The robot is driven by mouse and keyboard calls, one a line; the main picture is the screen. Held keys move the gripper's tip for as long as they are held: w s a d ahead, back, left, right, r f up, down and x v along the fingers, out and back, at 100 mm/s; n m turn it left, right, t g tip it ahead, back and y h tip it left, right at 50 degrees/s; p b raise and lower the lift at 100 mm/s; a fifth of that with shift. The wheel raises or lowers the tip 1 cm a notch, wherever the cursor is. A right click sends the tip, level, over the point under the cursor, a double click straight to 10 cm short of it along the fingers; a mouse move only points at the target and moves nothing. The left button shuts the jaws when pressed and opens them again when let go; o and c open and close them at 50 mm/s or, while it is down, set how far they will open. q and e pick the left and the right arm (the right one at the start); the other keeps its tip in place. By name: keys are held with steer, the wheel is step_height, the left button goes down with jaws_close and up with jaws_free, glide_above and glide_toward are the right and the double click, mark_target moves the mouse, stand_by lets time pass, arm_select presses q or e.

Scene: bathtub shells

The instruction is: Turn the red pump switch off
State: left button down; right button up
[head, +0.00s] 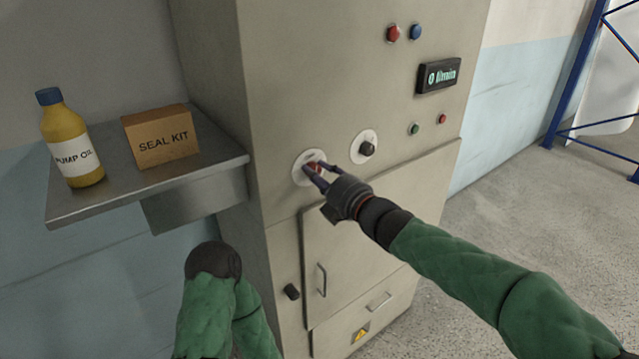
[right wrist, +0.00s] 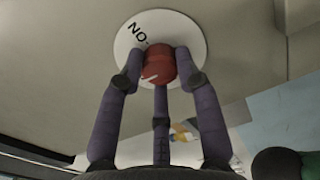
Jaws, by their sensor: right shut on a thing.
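The red pump switch (head: 312,164) is a round knob on a white dial plate (head: 299,172) on the front of the beige cabinet. In the right wrist view the red knob (right wrist: 158,63) has a white mark on its lower left, and the plate (right wrist: 185,28) carries black lettering that reads "ON" upside down. My right gripper (head: 317,174) is shut on the knob, its purple fingers around it; the right wrist view also shows the gripper (right wrist: 159,70). The fingers hide part of the plate. My left arm shows at the bottom, but its gripper does not.
A black knob (head: 367,149) on a white plate sits just right of the red switch. Higher are red and blue buttons (head: 404,33) and a display (head: 438,76). A metal shelf (head: 150,195) at left holds a pump oil bottle (head: 72,140) and a seal kit box (head: 160,137).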

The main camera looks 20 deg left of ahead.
steer(key=shift+s+a+n, duration=0.1)
steer(key=shift+n, duration=0.3)
steer(key=o, duration=1.1)
steer(key=shift+a, duration=0.1)
steer(key=shift+o, duration=0.2)
steer(key=v, duration=1.2)
